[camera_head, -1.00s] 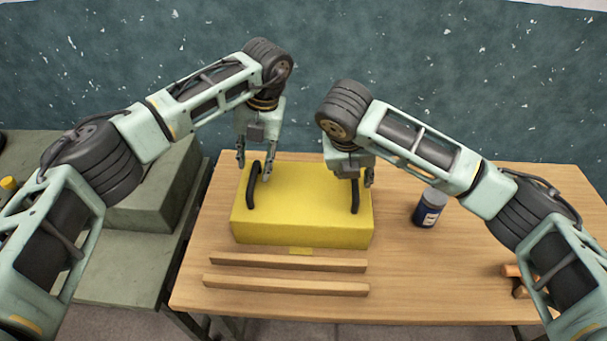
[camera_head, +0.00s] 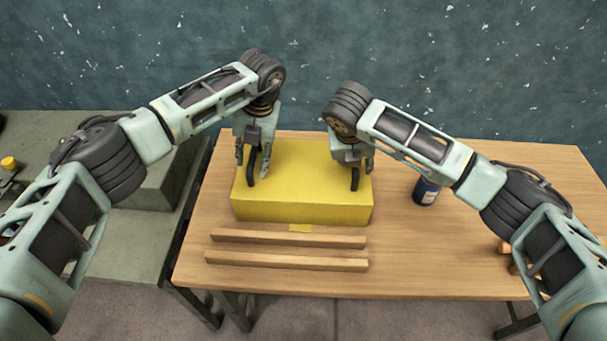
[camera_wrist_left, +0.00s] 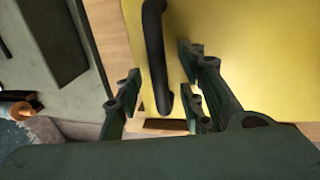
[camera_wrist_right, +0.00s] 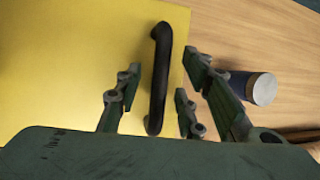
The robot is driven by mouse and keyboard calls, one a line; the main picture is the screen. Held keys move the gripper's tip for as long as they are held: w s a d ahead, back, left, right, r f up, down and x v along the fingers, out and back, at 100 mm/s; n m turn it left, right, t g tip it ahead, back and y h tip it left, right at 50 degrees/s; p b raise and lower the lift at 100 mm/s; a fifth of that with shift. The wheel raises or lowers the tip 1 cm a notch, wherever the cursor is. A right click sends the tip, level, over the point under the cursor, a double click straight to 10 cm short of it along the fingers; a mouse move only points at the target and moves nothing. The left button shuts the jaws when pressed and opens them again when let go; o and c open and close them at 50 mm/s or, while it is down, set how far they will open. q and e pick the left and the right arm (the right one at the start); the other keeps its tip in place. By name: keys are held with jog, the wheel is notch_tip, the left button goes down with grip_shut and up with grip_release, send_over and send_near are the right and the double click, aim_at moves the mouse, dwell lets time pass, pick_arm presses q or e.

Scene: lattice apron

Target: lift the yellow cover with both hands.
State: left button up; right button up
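The yellow cover (camera_head: 300,205) is a box-shaped lid on the wooden table, with a black handle near each end. My left gripper (camera_head: 252,165) is open at the left handle (camera_head: 251,185). In the left wrist view the left handle (camera_wrist_left: 155,60) lies between the open fingers (camera_wrist_left: 160,92). My right gripper (camera_head: 358,160) is at the right handle (camera_head: 355,179), its fingers partly hidden in the head view. In the right wrist view the right handle (camera_wrist_right: 159,80) stands between the open fingers (camera_wrist_right: 157,88). Neither gripper is closed on its handle.
A dark blue jar (camera_head: 426,192) stands right of the cover; it also shows in the right wrist view (camera_wrist_right: 262,88). Two wooden strips (camera_head: 288,239) lie in front. Orange-brown pieces (camera_head: 505,247) lie by my right arm. A grey-green bench (camera_head: 120,230) is on the left.

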pick_arm(q)
jog(key=shift+a+f, duration=0.1)
jog(key=shift+f, duration=0.2)
pick_arm(e)
jog(key=shift+w+f, duration=0.15)
jog(key=shift+f, duration=0.15)
pick_arm(q)
jog(key=shift+c, duration=0.4)
pick_arm(e)
jog(key=shift+c, duration=0.4)
pick_arm(q)
grip_shut()
pick_arm(e)
grip_shut()
